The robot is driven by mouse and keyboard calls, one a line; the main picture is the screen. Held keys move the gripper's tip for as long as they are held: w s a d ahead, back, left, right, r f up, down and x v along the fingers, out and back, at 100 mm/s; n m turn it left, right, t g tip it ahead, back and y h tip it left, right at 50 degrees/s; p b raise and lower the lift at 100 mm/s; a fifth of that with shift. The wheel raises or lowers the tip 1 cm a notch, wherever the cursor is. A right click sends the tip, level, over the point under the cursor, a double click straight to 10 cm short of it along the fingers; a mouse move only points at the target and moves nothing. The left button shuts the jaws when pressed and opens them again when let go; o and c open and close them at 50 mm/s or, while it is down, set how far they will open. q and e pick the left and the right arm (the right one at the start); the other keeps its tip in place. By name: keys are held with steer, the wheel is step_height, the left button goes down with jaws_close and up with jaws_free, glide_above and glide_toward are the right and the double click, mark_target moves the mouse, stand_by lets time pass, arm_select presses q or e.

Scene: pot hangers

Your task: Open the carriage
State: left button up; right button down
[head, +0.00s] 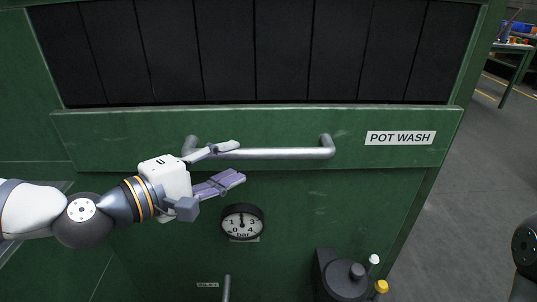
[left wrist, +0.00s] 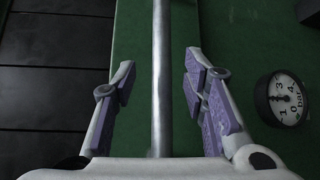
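The carriage is a green cabinet front marked POT WASH, with a dark slatted panel (head: 260,50) above a green crossbar (head: 100,135). A horizontal metal handle (head: 280,154) is fixed to the crossbar. My left gripper (head: 241,163) is open at the left part of the handle. In the left wrist view the handle (left wrist: 161,70) runs between the two spread fingers, with gaps on both sides. My right gripper is not seen; only a dark part of my right arm shows at the right edge of the head view.
A round pressure gauge (head: 242,222) sits just below my left gripper, and also shows in the left wrist view (left wrist: 284,98). A dark valve unit (head: 345,272) with white and yellow knobs juts out lower right. Open floor (head: 480,170) lies to the right.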

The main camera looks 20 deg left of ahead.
mark_target(249, 156)
arm_select(q)
steer(key=b+x, duration=0.1)
steer(key=x, duration=0.6)
steer(key=shift+w+d+f, duration=0.1)
steer(key=shift+d+f, duration=0.05)
steer(key=shift+c, duration=0.4)
jaws_close()
